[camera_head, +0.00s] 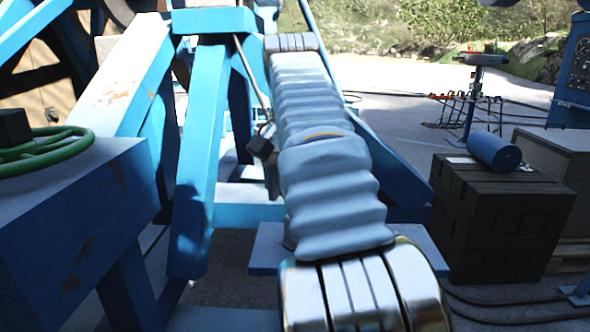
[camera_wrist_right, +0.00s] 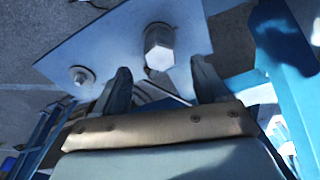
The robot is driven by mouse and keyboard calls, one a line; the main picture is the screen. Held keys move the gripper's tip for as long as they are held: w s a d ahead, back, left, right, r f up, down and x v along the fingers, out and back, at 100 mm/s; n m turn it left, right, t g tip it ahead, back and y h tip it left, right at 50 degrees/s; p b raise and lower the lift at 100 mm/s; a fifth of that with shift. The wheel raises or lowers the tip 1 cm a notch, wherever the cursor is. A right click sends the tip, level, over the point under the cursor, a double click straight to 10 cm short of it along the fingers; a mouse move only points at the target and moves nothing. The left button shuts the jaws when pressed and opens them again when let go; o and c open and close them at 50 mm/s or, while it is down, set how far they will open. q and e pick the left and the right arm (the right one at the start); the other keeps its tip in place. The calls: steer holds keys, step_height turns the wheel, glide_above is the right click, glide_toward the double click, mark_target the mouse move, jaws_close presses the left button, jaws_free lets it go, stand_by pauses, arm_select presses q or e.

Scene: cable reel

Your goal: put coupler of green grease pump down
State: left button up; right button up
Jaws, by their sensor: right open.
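My right gripper (camera_wrist_right: 160,68) is open in the right wrist view, with its two dark fingers apart. I see nothing held between them. A hex bolt head (camera_wrist_right: 159,46) on a pale metal plate (camera_wrist_right: 115,45) shows just beyond and between the fingertips; I cannot tell whether they touch it. In the head view my right arm, in a ribbed grey-blue sleeve, reaches forward and its gripper is hidden. I cannot make out the green grease pump or its coupler in either view. My left gripper is not in view.
Blue steel beams (camera_head: 200,160) of the reel frame stand left of my arm. A green handwheel (camera_head: 45,150) sits at the far left. On the right, a dark wooden crate (camera_head: 500,225) bears a blue roll (camera_head: 494,151). A smaller bolt (camera_wrist_right: 82,76) is also on the plate.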

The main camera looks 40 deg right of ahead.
steer(key=r, duration=0.4)
steer(key=shift+s+a+r, duration=0.15)
steer(key=shift+a+r, duration=0.1)
stand_by(0.3)
